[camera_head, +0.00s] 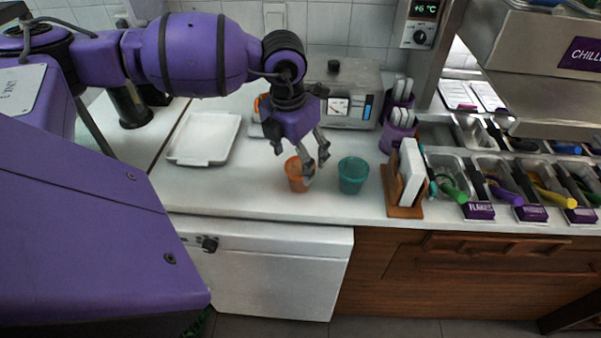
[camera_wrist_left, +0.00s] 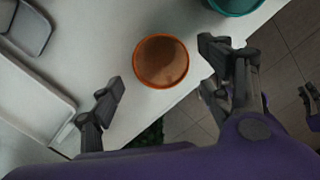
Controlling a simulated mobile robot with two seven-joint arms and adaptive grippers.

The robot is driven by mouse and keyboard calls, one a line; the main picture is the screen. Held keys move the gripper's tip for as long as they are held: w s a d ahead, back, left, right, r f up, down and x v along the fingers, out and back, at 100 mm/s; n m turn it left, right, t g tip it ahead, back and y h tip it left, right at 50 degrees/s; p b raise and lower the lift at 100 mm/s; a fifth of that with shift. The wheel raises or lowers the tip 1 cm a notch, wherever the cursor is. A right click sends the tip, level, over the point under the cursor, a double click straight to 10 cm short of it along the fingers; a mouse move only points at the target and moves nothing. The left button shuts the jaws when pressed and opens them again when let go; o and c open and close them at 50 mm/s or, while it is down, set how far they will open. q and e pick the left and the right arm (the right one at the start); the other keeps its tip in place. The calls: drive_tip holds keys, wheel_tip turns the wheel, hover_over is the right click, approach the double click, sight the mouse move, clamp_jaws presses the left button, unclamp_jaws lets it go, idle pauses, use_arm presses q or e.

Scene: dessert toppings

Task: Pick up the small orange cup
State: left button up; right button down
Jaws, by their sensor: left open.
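The small orange cup (camera_head: 296,176) stands upright on the white counter, just below my left gripper in the head view. In the left wrist view the orange cup (camera_wrist_left: 161,61) shows from above, its round rim between and a little beyond the fingertips. My left gripper (camera_head: 300,160) is open, and one finger hides part of the cup in the head view. In the left wrist view its fingers (camera_wrist_left: 158,70) stand apart on either side of the cup. My right gripper is not clearly in view.
A teal cup (camera_head: 352,175) stands close to the right of the orange cup. A wooden holder (camera_head: 404,205) with white cards is further right, beside the topping bins (camera_head: 447,165). A white tray (camera_head: 205,139) lies to the left. A grey machine (camera_head: 345,84) stands behind. The counter's front edge is near.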

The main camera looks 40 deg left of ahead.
sight(299, 171)
use_arm(q)
drive_tip(key=f, duration=0.2)
drive_tip(key=w+f, duration=0.1)
drive_tip(key=f, duration=0.2)
drive_tip(key=shift+w+f+p, duration=0.1)
drive_tip(key=shift+f+p, duration=0.2)
drive_tip(key=shift+f, duration=0.05)
drive_tip(key=c, duration=0.9)
